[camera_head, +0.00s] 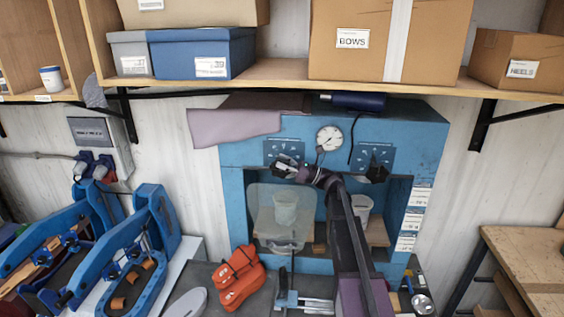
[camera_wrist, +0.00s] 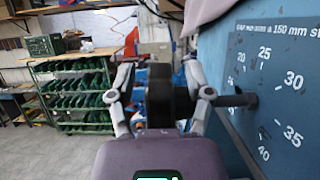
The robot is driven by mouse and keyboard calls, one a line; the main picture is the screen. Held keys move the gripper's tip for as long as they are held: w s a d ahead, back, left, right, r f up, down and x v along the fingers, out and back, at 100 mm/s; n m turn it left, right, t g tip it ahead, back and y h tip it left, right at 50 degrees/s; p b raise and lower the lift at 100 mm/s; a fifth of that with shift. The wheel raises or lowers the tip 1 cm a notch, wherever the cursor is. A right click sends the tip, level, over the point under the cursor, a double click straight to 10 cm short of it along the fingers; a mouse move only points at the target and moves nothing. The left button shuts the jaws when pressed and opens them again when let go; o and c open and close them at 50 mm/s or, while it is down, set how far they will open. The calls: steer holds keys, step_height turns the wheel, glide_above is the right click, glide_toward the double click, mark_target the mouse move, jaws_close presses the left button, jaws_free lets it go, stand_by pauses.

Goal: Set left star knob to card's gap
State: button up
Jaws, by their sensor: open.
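The blue machine (camera_head: 235,200) carries two dial plates on its upper front. My gripper (camera_head: 287,168) is at the left dial plate (camera_head: 270,149) and mostly hides the left star knob there. In the wrist view the dark left knob (camera_wrist: 160,95) is between the fingers of my open gripper (camera_wrist: 160,78), one on each side; whether they touch it I cannot tell. Its shaft (camera_wrist: 235,100) runs right to the plate, marked 25, 30, 35 and 40 (camera_wrist: 265,80). The knob's pointer is not readable. White cards (camera_head: 413,222) hang on the machine's right post, too small to read.
A gauge (camera_head: 329,138) is between the plates. A shelf with boxes (camera_head: 290,78) overhangs the machine. A mauve sheet (camera_head: 235,127) drapes over its top left.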

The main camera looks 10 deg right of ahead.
jaws_close()
steer(key=shift+f+b, duration=0.1)
steer(key=shift+b, duration=0.25)
steer(key=shift+d+f+y+b, duration=0.1)
steer(key=shift+d+y+b, duration=0.05)
steer(key=shift+y+b, duration=0.4)
steer(key=shift+r, duration=0.2)
jaws_free()
